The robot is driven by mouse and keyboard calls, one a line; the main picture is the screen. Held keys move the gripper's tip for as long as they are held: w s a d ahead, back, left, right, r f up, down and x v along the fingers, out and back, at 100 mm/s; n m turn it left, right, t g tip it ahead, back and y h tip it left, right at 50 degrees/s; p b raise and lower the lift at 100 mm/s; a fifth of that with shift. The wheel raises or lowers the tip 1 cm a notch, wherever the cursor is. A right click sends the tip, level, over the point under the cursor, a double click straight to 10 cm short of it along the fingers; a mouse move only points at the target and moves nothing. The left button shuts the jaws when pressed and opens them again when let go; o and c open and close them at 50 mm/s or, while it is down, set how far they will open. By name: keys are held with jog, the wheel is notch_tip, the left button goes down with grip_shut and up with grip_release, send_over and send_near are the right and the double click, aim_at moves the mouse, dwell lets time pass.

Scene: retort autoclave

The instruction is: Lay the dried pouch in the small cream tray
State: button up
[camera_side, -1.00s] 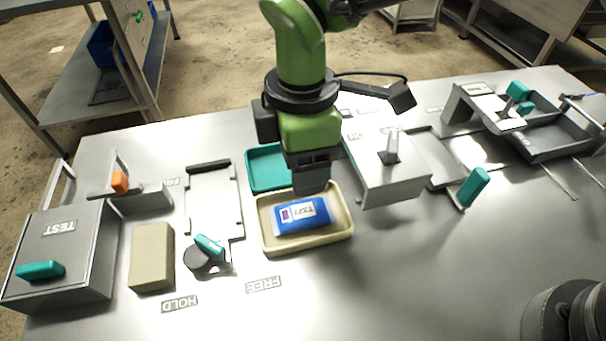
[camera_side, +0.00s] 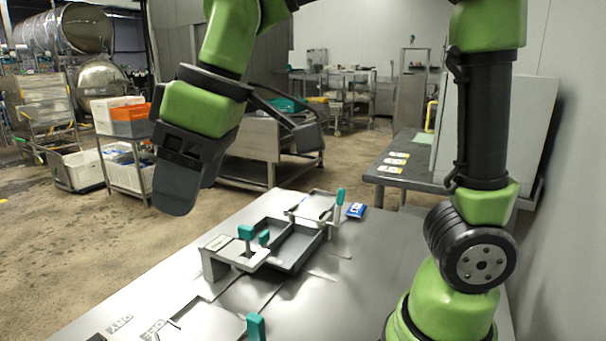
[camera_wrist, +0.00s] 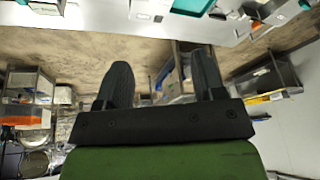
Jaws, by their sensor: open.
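My gripper (camera_side: 176,200) is raised high at the left of the side view, beyond the bench's far edge. In the wrist view its two fingers (camera_wrist: 162,82) stand wide apart with nothing between them. A small blue pouch with a white label (camera_side: 356,210) lies at the bench's far end, right of the grey trough; I cannot tell whether it is the dried pouch. The cream tray is outside the side view now, and I cannot make it out in the wrist view. A teal tray (camera_wrist: 192,6) is cut by the wrist view's top edge.
A grey trough (camera_side: 290,262) and a metal stand with a teal handle (camera_side: 246,232) are on the bench (camera_side: 350,285). Another teal handle (camera_side: 256,326) rises at the bottom edge. A dark side table (camera_side: 395,178) stands behind. Open floor lies left of the bench.

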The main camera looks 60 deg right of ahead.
jog(key=s+d+m+t, duration=0.3)
jog(key=s+d+m, duration=0.5)
jog(key=s, duration=0.4)
jog(key=shift+d+f+m+t+h, duration=0.3)
jog(key=shift+m+t, duration=0.1)
jog(key=shift+m, duration=0.5)
